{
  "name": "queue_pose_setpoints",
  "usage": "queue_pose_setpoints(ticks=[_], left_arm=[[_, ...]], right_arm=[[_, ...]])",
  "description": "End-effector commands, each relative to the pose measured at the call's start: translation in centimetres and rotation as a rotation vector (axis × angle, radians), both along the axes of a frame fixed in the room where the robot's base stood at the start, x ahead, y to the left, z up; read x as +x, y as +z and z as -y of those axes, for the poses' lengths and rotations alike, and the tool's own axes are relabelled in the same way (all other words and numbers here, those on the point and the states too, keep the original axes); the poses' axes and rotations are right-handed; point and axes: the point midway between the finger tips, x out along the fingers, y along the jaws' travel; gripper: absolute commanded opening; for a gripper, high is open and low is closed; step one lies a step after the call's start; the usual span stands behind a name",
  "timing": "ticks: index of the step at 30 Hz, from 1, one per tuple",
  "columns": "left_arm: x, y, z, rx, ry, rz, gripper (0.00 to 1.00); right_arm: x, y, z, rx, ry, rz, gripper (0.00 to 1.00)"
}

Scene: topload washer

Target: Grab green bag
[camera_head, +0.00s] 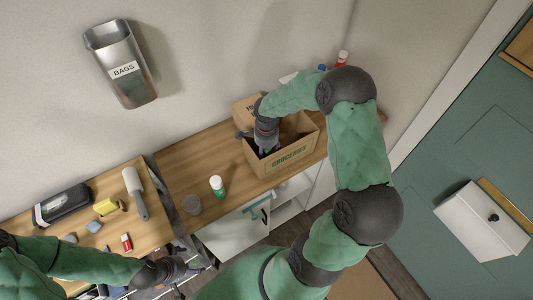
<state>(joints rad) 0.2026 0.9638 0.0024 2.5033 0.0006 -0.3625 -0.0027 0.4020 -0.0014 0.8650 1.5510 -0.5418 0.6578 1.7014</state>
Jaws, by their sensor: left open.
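I cannot make out a green bag in this view. My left gripper (197,268) is open at the bottom of the view, in front of the counter's edge. What lies under it is dark and hard to tell. My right gripper (266,150) reaches down into an open cardboard box (290,158) with green lettering on its front. Its fingertips are partly hidden by the box, so I cannot tell whether they hold anything. The inside of the box is mostly hidden by my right arm and the box walls.
A metal holder marked BAGS (122,70) hangs on the wall. Brushes, sponges and a black case (64,205) lie on the left counter.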

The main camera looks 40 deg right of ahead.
Motion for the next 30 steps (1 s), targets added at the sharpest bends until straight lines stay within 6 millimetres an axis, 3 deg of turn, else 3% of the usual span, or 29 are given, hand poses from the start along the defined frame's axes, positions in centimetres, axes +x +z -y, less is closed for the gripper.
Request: queue_pose_setpoints(ticks=[1, 3, 17, 30], left_arm=[[0.0, 0.0, 0.0, 0.000, 0.000, 0.000, 1.00], [0.0, 0.0, 0.0, 0.000, 0.000, 0.000, 1.00], [0.0, 0.1, 0.0, 0.000, 0.000, 0.000, 1.00], [0.0, 1.0, 0.0, 0.000, 0.000, 0.000, 1.00]], right_arm=[[0.0, 0.0, 0.0, 0.000, 0.000, 0.000, 0.40], [0.0, 0.0, 0.0, 0.000, 0.000, 0.000, 0.22], [0.0, 0.5, 0.0, -0.001, 0.000, 0.001, 0.21], [0.0, 7.8, 0.0, -0.001, 0.001, 0.002, 0.21]])
